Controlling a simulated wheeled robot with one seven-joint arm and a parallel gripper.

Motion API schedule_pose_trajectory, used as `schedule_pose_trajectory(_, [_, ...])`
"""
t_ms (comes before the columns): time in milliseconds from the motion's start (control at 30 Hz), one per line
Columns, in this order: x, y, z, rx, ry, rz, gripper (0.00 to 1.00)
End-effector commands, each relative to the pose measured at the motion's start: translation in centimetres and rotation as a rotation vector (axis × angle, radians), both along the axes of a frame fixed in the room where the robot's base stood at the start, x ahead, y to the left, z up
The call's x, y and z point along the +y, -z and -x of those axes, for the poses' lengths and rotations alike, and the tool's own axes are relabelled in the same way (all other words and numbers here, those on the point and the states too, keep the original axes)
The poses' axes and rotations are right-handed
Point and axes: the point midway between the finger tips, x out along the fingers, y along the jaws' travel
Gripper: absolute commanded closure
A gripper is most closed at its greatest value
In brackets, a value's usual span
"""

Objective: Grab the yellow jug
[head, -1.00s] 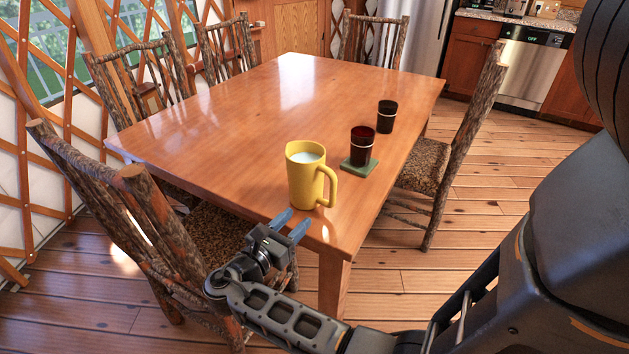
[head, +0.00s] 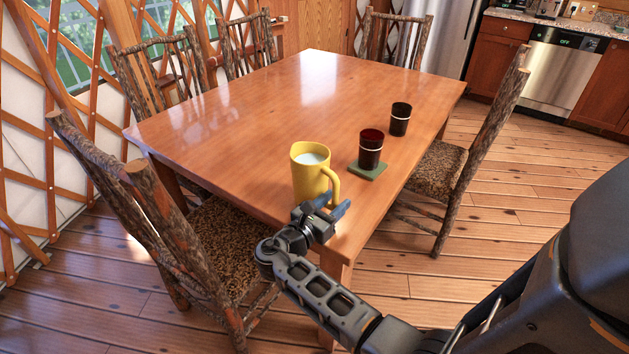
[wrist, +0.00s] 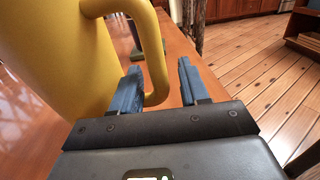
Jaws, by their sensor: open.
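The yellow jug (head: 309,178) stands upright near the front corner of the wooden table, with white liquid inside and its handle toward the right. In the wrist view the jug (wrist: 60,62) fills the left side. My gripper (head: 334,204) is open at the handle, low in front of the jug. In the wrist view the blue fingers of my gripper (wrist: 158,84) stand on either side of the handle's lower part, the left one close to the jug's body. I cannot tell whether a finger touches it.
A dark red cup (head: 370,150) stands on a green coaster (head: 368,172) behind and right of the jug. Another dark cup (head: 400,119) is farther back. Log chairs stand around the table (head: 250,110), one (head: 225,240) close left of my arm. The table's left side is clear.

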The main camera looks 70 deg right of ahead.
Motion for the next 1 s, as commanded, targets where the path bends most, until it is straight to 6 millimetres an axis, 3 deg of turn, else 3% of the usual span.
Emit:
schedule_pose_trajectory(300, [-0.61,0.04,0.21,0.000,0.000,0.000,0.55])
schedule_pose_trajectory(767, [-0.59,0.04,0.19,0.000,0.000,0.000,0.99])
schedule_pose_trajectory(1000, [-0.58,0.04,0.19,0.000,-0.001,0.000,1.00])
